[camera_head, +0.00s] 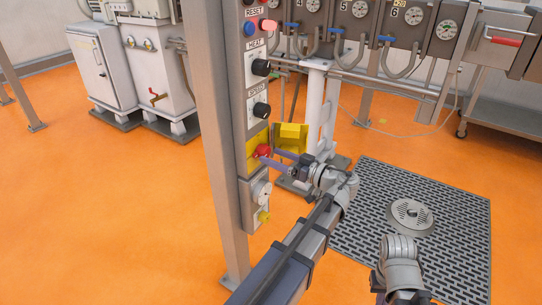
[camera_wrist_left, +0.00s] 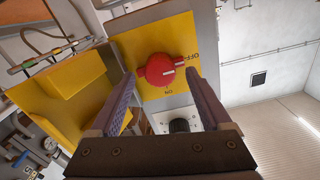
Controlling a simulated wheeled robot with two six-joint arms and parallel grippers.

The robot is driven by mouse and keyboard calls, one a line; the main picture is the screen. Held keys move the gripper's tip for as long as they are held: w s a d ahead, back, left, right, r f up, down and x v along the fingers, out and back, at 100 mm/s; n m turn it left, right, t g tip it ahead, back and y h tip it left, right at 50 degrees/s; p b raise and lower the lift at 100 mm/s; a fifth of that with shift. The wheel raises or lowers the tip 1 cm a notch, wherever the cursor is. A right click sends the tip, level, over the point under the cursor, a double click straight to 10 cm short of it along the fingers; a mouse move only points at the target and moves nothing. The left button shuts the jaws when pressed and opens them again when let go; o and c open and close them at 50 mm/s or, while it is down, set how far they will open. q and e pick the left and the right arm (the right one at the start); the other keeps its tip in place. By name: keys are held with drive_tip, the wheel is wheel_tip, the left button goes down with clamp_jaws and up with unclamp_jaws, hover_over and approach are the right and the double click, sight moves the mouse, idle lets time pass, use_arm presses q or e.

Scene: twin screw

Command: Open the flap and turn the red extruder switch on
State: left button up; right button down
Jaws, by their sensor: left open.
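The red extruder switch (camera_head: 263,151) sits on a yellow plate on the control post. In the left wrist view the red switch (camera_wrist_left: 160,70) shows close up, its pale mark on the side of the OFF label, with the ON label below it. The yellow flap (camera_head: 291,136) stands swung open to the right of the plate; it also shows in the left wrist view (camera_wrist_left: 70,95). My left gripper (camera_head: 273,157) is open at the switch. In the wrist view its fingers (camera_wrist_left: 160,77) lie either side of the knob; contact cannot be told. My right gripper is not in view.
The post carries black HEAT (camera_head: 261,68) and SPEED (camera_head: 261,110) knobs above the switch and a white round dial (camera_head: 261,190) below. A machine with gauges (camera_head: 360,25) stands behind. Orange floor (camera_head: 130,210) is clear at left; a dark grate (camera_head: 450,220) lies at right.

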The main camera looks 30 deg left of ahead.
use_arm(q)
drive_tip(key=shift+w+a, duration=0.1)
drive_tip(key=shift+a, duration=0.75)
clamp_jaws()
